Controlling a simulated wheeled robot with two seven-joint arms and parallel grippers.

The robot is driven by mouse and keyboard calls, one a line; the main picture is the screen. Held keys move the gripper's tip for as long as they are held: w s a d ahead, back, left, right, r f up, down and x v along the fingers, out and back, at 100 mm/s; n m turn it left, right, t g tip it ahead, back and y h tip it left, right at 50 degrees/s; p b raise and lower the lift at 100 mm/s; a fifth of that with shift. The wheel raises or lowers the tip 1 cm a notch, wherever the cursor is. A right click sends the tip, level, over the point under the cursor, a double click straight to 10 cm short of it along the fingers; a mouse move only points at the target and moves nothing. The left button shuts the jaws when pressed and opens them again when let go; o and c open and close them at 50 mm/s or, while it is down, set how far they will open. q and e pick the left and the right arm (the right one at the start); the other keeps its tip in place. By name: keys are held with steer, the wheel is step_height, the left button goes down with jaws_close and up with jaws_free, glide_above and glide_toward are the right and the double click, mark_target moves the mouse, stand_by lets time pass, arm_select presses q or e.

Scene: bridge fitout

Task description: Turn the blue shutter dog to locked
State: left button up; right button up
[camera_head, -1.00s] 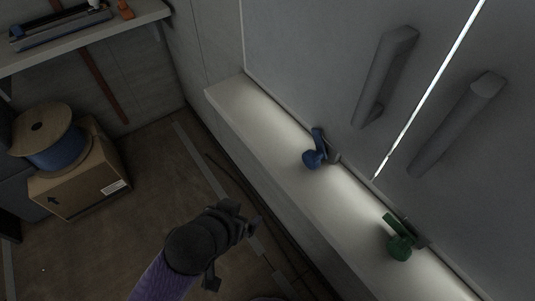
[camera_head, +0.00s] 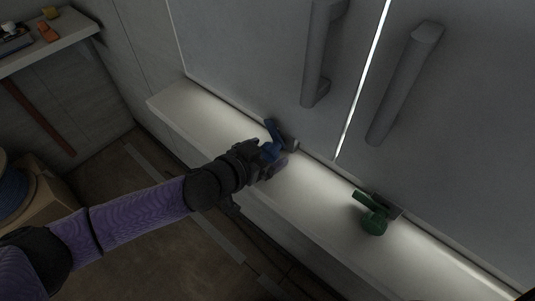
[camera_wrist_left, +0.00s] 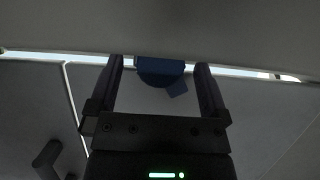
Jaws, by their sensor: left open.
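The blue shutter dog (camera_head: 271,131) sits on the pale ledge at the foot of the shutter panels, its upper arm tilted up and left. My left gripper (camera_head: 268,156) is at it and hides its lower part in the head view. In the left wrist view the blue dog (camera_wrist_left: 160,72) lies between the tips of my open left gripper (camera_wrist_left: 160,82), with gaps on both sides. I cannot tell whether a finger touches it. My right gripper is in neither view.
A green dog (camera_head: 373,221) sits farther right on the ledge (camera_head: 310,190). Two grey handles (camera_head: 405,85) stand out from the panels, with a bright slit between them. A shelf (camera_head: 50,42) with small items is at upper left. A box (camera_head: 40,195) stands below it.

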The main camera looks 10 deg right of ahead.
arm_select(q)
steer(key=shift+w+d+f, duration=0.2)
steer(key=shift+w+d, duration=0.1)
steer(key=shift+d, duration=0.1)
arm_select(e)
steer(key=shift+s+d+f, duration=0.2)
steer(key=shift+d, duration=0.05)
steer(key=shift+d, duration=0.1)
arm_select(q)
steer(key=c, duration=1.3)
steer(key=shift+s+r+m+t+p, duration=0.15)
steer(key=shift+r+m+t+p, duration=0.1)
steer(key=shift+m+t+p, duration=0.35)
steer(key=shift+f+m+y+p, duration=0.1)
steer(key=shift+m+y+p, duration=0.25)
steer(key=shift+m+y, duration=0.05)
steer(key=shift+f+m+t, duration=0.15)
steer(key=shift+m+t, duration=0.15)
steer(key=shift+m, duration=0.2)
steer(key=o, duration=1.3)
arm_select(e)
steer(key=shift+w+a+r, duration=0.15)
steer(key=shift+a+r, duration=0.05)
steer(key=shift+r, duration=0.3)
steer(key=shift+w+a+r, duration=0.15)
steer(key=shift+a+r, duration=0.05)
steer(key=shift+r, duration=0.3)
